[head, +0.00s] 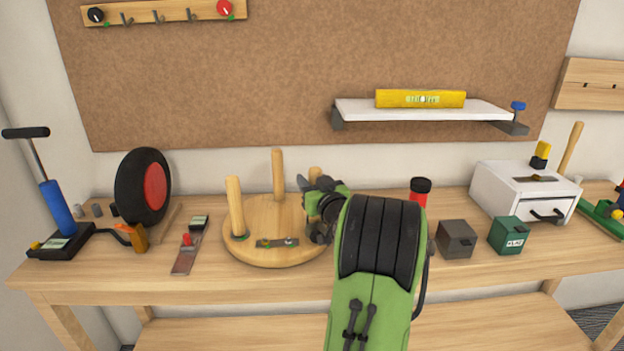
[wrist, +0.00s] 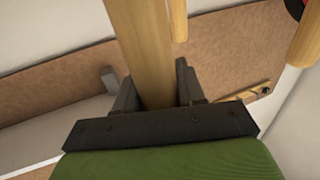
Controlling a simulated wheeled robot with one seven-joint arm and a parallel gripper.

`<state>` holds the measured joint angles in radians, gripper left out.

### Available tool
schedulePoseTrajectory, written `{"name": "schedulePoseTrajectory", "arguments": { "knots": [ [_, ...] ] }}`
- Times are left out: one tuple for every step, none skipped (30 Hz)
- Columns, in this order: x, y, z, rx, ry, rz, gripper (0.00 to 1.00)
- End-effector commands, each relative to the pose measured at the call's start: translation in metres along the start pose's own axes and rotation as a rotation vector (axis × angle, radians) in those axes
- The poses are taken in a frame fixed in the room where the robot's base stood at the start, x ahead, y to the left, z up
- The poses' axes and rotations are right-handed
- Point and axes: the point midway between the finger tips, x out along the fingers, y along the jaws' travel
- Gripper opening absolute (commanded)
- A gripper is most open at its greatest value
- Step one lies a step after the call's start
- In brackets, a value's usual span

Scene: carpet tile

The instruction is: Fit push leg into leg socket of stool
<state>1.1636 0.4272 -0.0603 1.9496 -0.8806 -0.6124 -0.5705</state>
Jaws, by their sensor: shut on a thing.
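The round wooden stool seat (head: 262,255) lies upside down on the bench, with a dark metal plate (head: 277,243) on it. One leg (head: 236,207) stands at its left and another leg (head: 278,175) at its back. My gripper (head: 316,203) is over the seat's right side. In the wrist view my gripper (wrist: 155,92) is shut on a pale wooden leg (wrist: 142,45), which runs between the two dark fingers. Its tip (head: 315,173) shows above my gripper in the head view. My gripper and arm hide its lower end and the socket there.
A grey box (head: 456,240), green box (head: 507,235) and white drawer unit (head: 523,192) stand right. A shelf (head: 425,109) overhangs behind.

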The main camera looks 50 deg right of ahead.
Motion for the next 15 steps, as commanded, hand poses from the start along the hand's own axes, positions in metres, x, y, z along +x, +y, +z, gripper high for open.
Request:
{"name": "schedulePoseTrajectory", "arguments": {
  "knots": [
    [0.0,0.0,0.002,0.0,0.0,0.0,0.07],
    [0.0,0.0,0.002,0.0,-0.001,0.0,0.07],
    [0.0,0.0,0.004,0.0,-0.001,0.001,0.07],
    [0.0,0.0,0.004,0.001,-0.001,0.001,0.07],
    [0.0,0.001,0.005,0.001,-0.001,0.001,0.07],
    [0.0,0.001,0.006,0.001,-0.001,0.001,0.07],
    [0.0,0.001,0.007,0.001,-0.001,0.001,0.07],
    [0.0,0.001,0.007,0.001,-0.001,0.001,0.07],
    [0.0,0.001,0.008,0.001,0.0,0.001,0.07],
    [0.0,0.0,0.009,0.001,0.0,0.001,0.07],
    [0.0,0.0,0.01,0.0,0.0,0.001,0.07],
    [0.0,0.0,0.011,0.001,0.0,0.001,0.07],
    [0.0,0.0,0.011,0.001,0.0,0.001,0.07],
    [0.0,0.0,0.012,0.001,0.0,0.001,0.07],
    [0.0,0.0,0.013,0.001,-0.001,0.001,0.07]
  ]
}}
